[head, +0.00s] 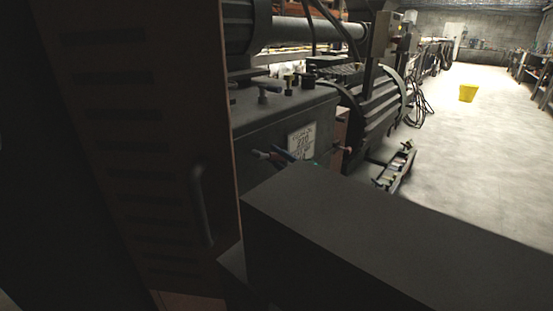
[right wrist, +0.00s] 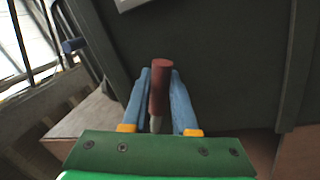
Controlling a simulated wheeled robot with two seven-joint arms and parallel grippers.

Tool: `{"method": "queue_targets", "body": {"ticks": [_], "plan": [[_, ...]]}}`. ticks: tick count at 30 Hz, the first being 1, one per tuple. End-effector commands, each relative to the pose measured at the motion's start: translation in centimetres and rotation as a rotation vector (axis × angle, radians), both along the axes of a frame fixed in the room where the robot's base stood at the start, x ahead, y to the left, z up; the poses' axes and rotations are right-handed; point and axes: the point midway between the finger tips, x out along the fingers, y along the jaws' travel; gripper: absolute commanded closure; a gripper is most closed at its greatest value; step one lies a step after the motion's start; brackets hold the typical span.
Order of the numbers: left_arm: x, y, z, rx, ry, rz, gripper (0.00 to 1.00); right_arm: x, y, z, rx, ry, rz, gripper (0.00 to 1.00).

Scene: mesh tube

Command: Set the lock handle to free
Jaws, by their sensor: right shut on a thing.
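The lock handle, a dark red cylindrical grip on a pale shaft, shows in the right wrist view (right wrist: 160,85), in front of a dark machine panel. My right gripper (right wrist: 160,92) has its two blue fingers on either side of the red grip and is shut on it. The handle's exact angle is hard to tell there. My left gripper is not in view.
A tall vented cabinet (head: 140,150) fills the left. A large dark block (head: 390,230) fills the lower right and hides what lies behind it. Another small red-tipped handle (head: 342,149) sticks out right of the plate.

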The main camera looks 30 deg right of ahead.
Motion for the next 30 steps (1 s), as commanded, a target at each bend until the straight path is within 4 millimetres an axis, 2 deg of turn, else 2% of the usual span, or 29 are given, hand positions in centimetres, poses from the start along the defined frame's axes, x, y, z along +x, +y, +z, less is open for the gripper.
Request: {"method": "queue_targets", "body": {"ticks": [8,9,12,23,30], "plan": [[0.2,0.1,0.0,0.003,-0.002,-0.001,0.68,0.0,0.0,0.1,0.001,-0.001,0.000,1.00],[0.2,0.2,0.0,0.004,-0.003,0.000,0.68,0.0,0.0,0.1,0.001,-0.001,0.000,0.68],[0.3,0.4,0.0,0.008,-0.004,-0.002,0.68,0.0,0.0,0.1,0.001,-0.001,0.000,0.43],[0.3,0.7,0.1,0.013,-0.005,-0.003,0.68,-0.3,-0.1,-0.1,0.002,0.002,-0.001,0.43],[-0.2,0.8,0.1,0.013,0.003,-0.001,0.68,-3.4,-0.9,-0.9,0.002,0.005,-0.001,0.43]]}}
